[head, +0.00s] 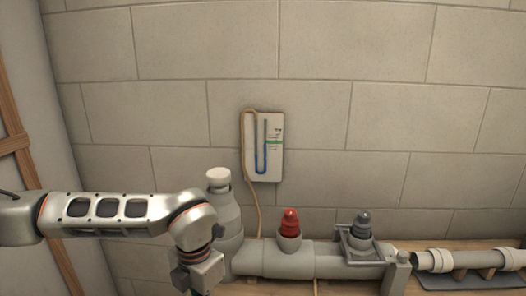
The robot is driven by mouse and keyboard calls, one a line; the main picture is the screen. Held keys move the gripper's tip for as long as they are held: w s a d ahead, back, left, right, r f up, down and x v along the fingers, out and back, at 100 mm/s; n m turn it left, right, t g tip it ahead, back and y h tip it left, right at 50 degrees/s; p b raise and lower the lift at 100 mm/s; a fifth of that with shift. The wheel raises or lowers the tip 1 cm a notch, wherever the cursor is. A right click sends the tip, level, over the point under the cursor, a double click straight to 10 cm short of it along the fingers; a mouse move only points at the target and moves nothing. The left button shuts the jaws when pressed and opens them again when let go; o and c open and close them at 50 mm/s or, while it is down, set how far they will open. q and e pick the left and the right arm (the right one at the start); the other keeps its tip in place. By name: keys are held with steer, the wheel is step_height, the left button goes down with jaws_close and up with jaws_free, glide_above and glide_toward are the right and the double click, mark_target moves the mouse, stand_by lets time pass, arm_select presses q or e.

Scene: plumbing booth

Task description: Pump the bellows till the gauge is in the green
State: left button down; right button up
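The gauge (263,147) is a white board on the wall with a U-shaped tube holding blue liquid. A green mark (274,142) lies beside the tube's right leg; the exact liquid level is too small to read. A tan hose (250,190) runs from the gauge down behind the grey pipe. A red ribbed bulb (290,223) and a dark grey ribbed bulb (363,226) stand upright on the pipe; I cannot tell which is the bellows. My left gripper (196,283) points down at the pipe's left end, its fingertips dark and partly cut off. My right gripper is out of view.
The grey pipe (325,262) runs along a wooden bench, with a white-capped upright fitting (218,180) at its left. A metal frame (350,243) surrounds the dark bulb's base. Another pipe (475,260) lies on supports at right. The space above the bulbs is clear.

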arm_select(q)
steer(key=shift+f+b, duration=0.55)
steer(key=shift+f, duration=0.75)
steer(key=shift+r+p, duration=1.2)
steer(key=shift+r, duration=0.8)
